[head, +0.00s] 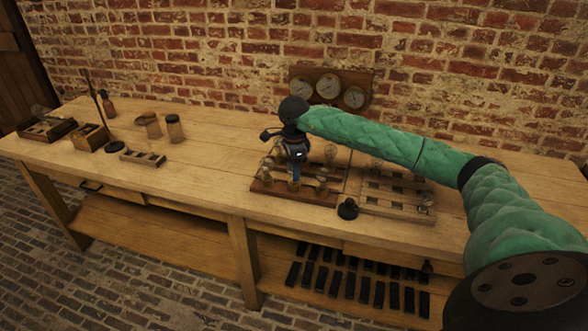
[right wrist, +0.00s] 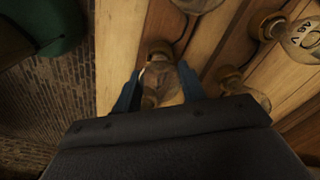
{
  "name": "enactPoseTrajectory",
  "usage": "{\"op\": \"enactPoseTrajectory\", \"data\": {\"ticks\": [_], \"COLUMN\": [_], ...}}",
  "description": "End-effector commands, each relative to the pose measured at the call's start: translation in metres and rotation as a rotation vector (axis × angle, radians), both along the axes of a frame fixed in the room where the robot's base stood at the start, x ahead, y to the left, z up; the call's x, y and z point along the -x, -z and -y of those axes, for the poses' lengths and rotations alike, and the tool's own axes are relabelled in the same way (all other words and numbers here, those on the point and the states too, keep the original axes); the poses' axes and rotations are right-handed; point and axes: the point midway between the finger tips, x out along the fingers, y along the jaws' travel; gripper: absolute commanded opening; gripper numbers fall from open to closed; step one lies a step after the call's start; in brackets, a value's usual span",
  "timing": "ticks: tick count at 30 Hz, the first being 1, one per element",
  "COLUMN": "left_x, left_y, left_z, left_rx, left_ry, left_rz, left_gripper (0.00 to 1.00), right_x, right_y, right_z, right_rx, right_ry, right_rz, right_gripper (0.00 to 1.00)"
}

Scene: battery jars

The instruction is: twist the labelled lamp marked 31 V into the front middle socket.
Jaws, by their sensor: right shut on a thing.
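My right gripper (head: 296,181) points down over the front of the wooden socket board (head: 321,196). Its two blue fingers are shut on a clear glass lamp (right wrist: 166,84), seen in the right wrist view. The lamp's brass-coloured end (right wrist: 158,49) is at the board's front strip; whether it is seated in a socket I cannot tell. No 31 V label is readable on it. My left gripper is not in view.
Other lamps stand on the board, one with partly readable lettering (right wrist: 303,38). A wooden rack with dark slots (head: 395,205) and a small black object (head: 347,209) are to the right. Gauges (head: 328,86) stand behind. Jars (head: 174,129) and trays are far left; the table between is clear.

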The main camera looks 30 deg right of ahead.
Motion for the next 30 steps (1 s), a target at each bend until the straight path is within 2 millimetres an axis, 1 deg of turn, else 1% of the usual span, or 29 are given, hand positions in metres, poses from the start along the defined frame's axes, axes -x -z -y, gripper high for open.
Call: {"op": "enactPoseTrajectory", "data": {"ticks": [5, 6, 9, 17, 20, 23, 30], "left_x": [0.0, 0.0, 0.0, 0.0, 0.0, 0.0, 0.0], "left_y": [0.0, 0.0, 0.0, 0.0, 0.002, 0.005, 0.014], "left_z": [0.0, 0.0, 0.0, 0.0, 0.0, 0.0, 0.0], "left_rx": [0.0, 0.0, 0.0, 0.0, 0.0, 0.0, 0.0], "left_ry": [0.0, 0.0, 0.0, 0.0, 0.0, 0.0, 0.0], "left_rz": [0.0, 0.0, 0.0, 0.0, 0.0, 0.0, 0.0], "left_gripper": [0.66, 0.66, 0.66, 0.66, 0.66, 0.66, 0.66], "right_x": [0.0, 0.0, 0.0, 0.0, 0.0, 0.0, 0.0], "right_y": [0.002, 0.001, 0.001, 0.0, -0.004, -0.014, -0.051], "right_z": [0.0, 0.0, 0.0, 0.0, 0.0, 0.0, 0.0], "right_rx": [0.0, 0.0, 0.0, 0.0, 0.0, 0.0, -0.001], "right_ry": [0.0, 0.0, -0.001, -0.002, -0.002, -0.002, -0.002], "right_rz": [-0.002, -0.002, -0.002, -0.001, 0.0, 0.001, 0.001], "right_gripper": [0.13, 0.49, 0.66, 0.66, 0.66, 0.66, 0.66]}}
